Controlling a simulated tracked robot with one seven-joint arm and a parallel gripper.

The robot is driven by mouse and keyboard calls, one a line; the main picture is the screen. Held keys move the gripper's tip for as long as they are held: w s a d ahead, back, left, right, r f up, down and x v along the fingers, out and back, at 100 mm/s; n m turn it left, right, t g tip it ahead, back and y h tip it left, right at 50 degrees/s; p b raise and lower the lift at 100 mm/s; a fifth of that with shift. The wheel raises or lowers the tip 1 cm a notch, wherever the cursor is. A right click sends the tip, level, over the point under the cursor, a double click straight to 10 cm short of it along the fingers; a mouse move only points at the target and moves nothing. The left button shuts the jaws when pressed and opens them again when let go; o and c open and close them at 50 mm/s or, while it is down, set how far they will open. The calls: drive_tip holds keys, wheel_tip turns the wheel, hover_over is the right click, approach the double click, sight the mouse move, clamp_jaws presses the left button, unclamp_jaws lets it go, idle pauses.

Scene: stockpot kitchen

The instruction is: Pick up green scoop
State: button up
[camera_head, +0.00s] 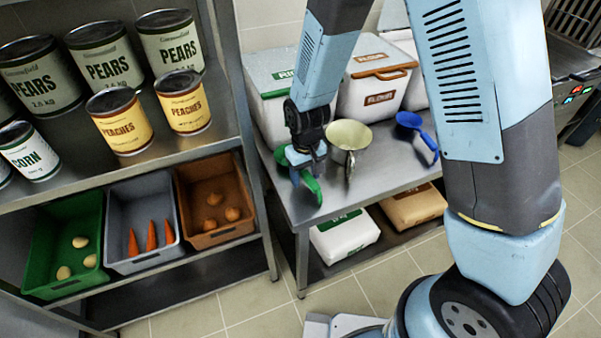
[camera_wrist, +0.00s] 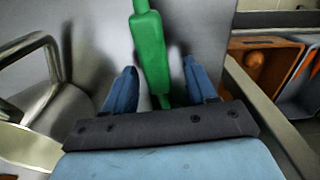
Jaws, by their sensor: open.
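The green scoop (camera_head: 313,186) lies on the left end of the steel table, its bowl partly hidden behind my gripper (camera_head: 308,172) in the head view. In the wrist view the green scoop (camera_wrist: 150,50) runs down the middle, its handle passing between the two blue fingers of my gripper (camera_wrist: 160,82). The fingers are apart, one on each side of the handle, with a gap visible on both sides.
A cream-coloured metal scoop (camera_head: 348,135) and a blue scoop (camera_head: 411,122) lie to the right on the steel table (camera_head: 300,212). Lidded white bins (camera_head: 365,98) stand behind. A shelf rack with cans and a green crate (camera_head: 35,262) is at left.

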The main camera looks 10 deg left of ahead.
clamp_jaws()
idle(0.5)
drive_tip(key=shift+r, duration=0.15)
